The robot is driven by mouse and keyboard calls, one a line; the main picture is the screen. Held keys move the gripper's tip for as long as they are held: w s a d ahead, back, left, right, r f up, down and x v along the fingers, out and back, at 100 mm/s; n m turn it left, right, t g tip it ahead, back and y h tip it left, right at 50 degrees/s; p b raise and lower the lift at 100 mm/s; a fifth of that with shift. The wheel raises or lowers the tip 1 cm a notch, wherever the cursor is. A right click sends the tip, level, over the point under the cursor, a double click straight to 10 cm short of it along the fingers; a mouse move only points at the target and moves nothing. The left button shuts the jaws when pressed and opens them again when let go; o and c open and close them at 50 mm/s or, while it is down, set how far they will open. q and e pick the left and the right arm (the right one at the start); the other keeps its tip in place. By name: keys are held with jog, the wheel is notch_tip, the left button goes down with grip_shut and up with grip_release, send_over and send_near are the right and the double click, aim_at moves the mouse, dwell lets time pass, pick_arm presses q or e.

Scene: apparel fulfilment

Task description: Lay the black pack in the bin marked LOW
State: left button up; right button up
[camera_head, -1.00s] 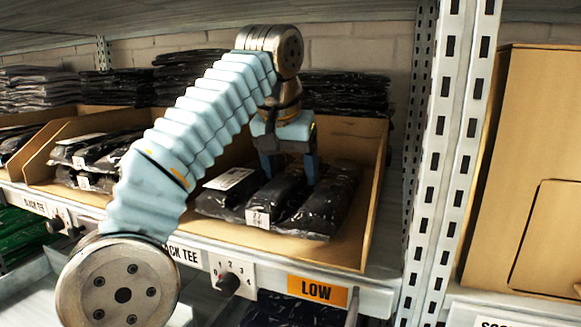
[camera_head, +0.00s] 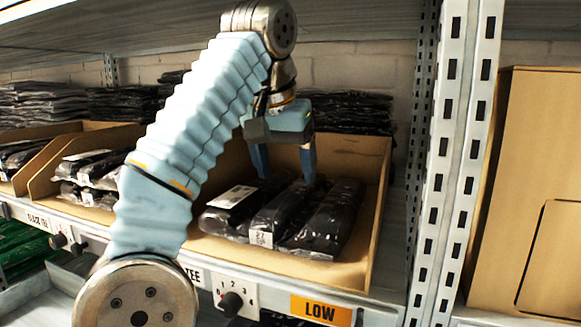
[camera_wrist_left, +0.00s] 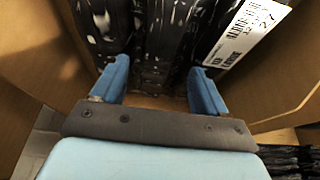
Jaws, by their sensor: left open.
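The bin marked LOW is an open cardboard bin (camera_head: 372,215) on the shelf, with an orange LOW label (camera_head: 320,311) below its front. Three black packs in clear film lie side by side in it: a left one (camera_head: 232,203) with a white label, a middle one (camera_head: 278,217) and a right one (camera_head: 335,215). My left gripper (camera_head: 284,176) is open, fingers down, above the back ends of the packs. In the left wrist view its open fingers (camera_wrist_left: 160,88) stand either side of a black pack (camera_wrist_left: 165,35); nothing is gripped. My right gripper is out of view.
A neighbouring bin (camera_head: 45,180) to the left holds more black packs (camera_head: 90,170). A perforated metal upright (camera_head: 450,150) stands right of the LOW bin, with a large cardboard box (camera_head: 530,170) beyond. Stacked dark garments (camera_head: 350,112) lie behind. A shelf is overhead.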

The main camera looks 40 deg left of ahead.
pick_arm(q)
jog(key=shift+s+d+f, duration=0.15)
jog(key=shift+s, duration=0.85)
jog(key=s, duration=0.2)
jog(key=s+d, duration=0.1)
jog(key=s, duration=0.1)
jog(key=s+d, duration=0.1)
jog(key=s, duration=0.1)
jog(key=shift+s+d, duration=0.15)
jog(key=shift+s, duration=0.1)
jog(key=shift+s+d, duration=0.2)
jog(key=shift+s, duration=0.25)
